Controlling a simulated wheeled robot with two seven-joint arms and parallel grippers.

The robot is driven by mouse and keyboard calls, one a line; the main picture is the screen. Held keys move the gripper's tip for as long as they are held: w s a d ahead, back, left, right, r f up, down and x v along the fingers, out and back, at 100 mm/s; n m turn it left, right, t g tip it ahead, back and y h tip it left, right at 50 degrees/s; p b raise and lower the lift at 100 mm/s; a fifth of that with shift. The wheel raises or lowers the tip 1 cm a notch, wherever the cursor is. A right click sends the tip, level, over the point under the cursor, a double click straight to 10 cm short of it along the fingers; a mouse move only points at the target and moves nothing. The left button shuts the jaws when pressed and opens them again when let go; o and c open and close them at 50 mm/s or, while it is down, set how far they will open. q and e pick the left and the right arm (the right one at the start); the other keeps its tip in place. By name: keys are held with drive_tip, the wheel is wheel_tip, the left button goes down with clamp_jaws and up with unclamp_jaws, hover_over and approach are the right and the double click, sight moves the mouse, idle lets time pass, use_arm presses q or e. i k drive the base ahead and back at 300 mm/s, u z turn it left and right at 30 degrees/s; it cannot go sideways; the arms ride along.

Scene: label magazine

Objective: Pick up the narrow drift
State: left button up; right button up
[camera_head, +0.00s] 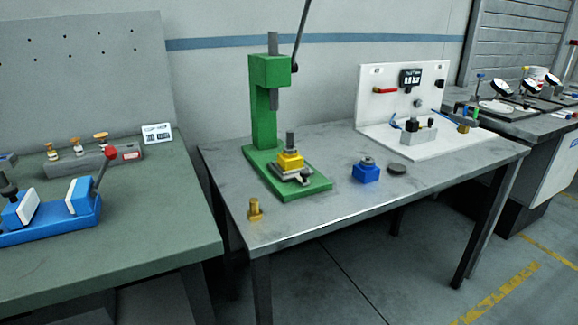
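No thing is clearly marked as the narrow drift. Several brass-topped pins stand in a grey block (85,162) on the green bench at left: a left pin (52,152), a middle pin (75,147) and a right pin (101,138) with a wider head. A separate brass stepped piece (255,209) stands upright near the front left of the grey table. The green arbor press (262,115) holds a yellow block (290,160) with a grey pin (290,140) upright on its base. Neither of my grippers is in view.
A blue vise (60,215) with a red-knobbed lever is on the green bench (150,235), with a label card (157,133) behind. On the grey table (345,205) are a blue block (366,172), a dark disc (397,169) and a white panel fixture (400,95). Its front middle is clear.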

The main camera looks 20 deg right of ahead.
sight(290, 134)
drive_tip(key=k, duration=1.15)
drive_tip(key=u, duration=0.65)
drive_tip(key=i, duration=1.2)
drive_tip(key=z, duration=0.55)
